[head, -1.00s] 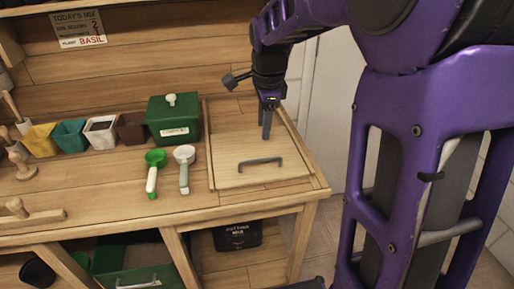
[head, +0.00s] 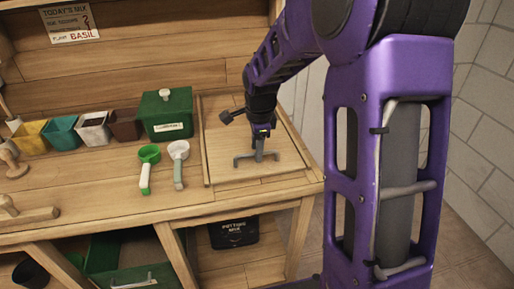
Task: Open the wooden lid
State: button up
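The wooden lid (head: 228,140) is a flat square panel set into the right end of the workbench top. It lies flat and looks closed. Its grey bar handle (head: 243,157) is near the lid's front half. My gripper (head: 260,156) points down at the handle, with its fingers at the middle of the bar. From this side the fingers overlap in the picture, so I cannot tell whether they are open around the bar or shut on it.
A green box with a lid (head: 167,116) stands left of the wooden lid. A green scoop (head: 148,158) and a white scoop (head: 179,155) lie in front of it. Several coloured pots line the back left. A black potting mix bag (head: 234,232) sits below the bench.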

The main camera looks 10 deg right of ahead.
grip_shut()
dwell(1.3)
